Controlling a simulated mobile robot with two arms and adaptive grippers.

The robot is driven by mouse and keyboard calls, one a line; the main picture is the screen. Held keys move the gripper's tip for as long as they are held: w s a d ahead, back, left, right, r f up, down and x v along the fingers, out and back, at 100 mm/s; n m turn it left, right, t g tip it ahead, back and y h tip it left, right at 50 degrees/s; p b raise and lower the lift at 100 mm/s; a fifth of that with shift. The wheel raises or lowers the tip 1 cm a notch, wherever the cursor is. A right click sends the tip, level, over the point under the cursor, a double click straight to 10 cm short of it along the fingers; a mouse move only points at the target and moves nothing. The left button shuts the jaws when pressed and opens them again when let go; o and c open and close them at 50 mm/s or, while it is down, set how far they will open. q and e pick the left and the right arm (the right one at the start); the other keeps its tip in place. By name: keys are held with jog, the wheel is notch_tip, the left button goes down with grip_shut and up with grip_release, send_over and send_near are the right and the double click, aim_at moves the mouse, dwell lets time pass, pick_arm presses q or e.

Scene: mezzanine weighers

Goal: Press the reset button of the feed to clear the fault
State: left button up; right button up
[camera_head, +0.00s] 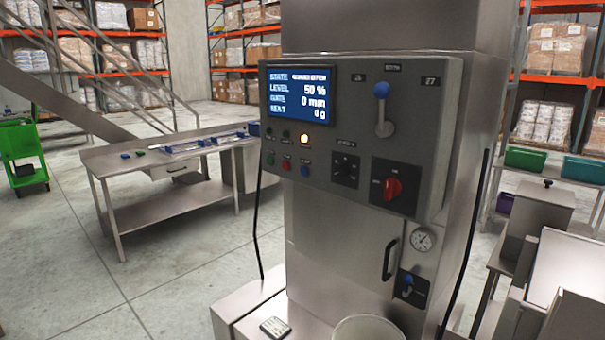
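The feed's control panel (355,130) is a grey box on a steel machine in the middle of the camera_head view. Its lower left has a row of three push buttons: green (270,159), red (286,165) and blue (305,171). Their labels are too small to read, so I cannot tell from the text which is reset. Above them one lamp (304,139) glows amber; two beside it are dark. The blue screen (301,95) shows a blurred state line, level 50 % and 0 mm. Neither of my grippers is in view.
The panel also has a blue-knobbed lever (382,106), a black selector (345,170) and a red rotary switch (392,188). Below are a handle (389,260) and gauge (422,239). A steel table (120,158) stands left; open floor lies in front of it.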

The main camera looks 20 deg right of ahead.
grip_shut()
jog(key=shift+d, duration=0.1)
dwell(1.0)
